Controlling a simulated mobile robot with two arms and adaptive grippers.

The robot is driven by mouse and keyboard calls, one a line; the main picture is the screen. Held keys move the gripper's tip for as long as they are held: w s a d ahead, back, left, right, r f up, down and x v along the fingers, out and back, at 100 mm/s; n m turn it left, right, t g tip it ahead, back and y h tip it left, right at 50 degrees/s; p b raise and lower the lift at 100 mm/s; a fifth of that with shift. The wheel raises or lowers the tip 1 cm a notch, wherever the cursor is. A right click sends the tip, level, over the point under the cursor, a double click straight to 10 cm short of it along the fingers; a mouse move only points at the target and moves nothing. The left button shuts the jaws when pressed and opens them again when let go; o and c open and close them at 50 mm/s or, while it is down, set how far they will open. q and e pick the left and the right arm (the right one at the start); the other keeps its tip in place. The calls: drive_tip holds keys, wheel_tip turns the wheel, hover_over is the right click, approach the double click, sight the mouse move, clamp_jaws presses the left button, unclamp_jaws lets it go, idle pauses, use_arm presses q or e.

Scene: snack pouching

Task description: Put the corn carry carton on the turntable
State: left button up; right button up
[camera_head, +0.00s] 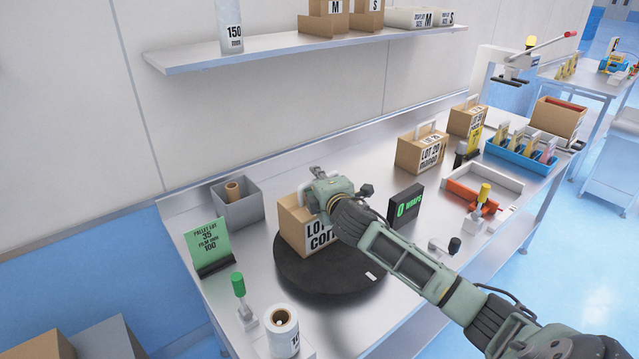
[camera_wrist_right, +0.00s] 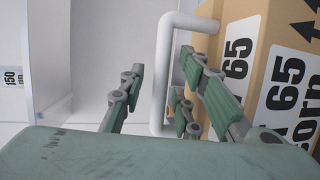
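The corn carry carton (camera_head: 291,228) is a brown box with a white label, standing upright on the black round turntable (camera_head: 325,283), toward its back left. Its label reads "65" and "Corn" in the right wrist view (camera_wrist_right: 285,80). Its white handle (camera_wrist_right: 165,80) lies between the spread fingers of my right gripper (camera_wrist_right: 165,108), which is open and not closed on it. In the head view my right gripper (camera_head: 322,182) is at the top of the carton and hides part of it. My left gripper is not in view.
A black "0 WRAPS" display (camera_head: 405,205) stands right of the turntable. A green sign (camera_head: 208,243), a grey bin (camera_head: 238,206), a green-handled tool (camera_head: 240,292) and a film roll (camera_head: 282,330) are on the left. Two other cartons (camera_head: 421,150) (camera_head: 467,121) stand farther back.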

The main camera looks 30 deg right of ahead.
drive_tip(key=shift+s+a+r, duration=0.1)
drive_tip(key=shift+s, duration=0.45)
drive_tip(key=b+v, duration=0.2)
drive_tip(key=v, duration=0.9)
drive_tip(key=shift+b, duration=0.3)
drive_tip(key=shift+a, duration=0.1)
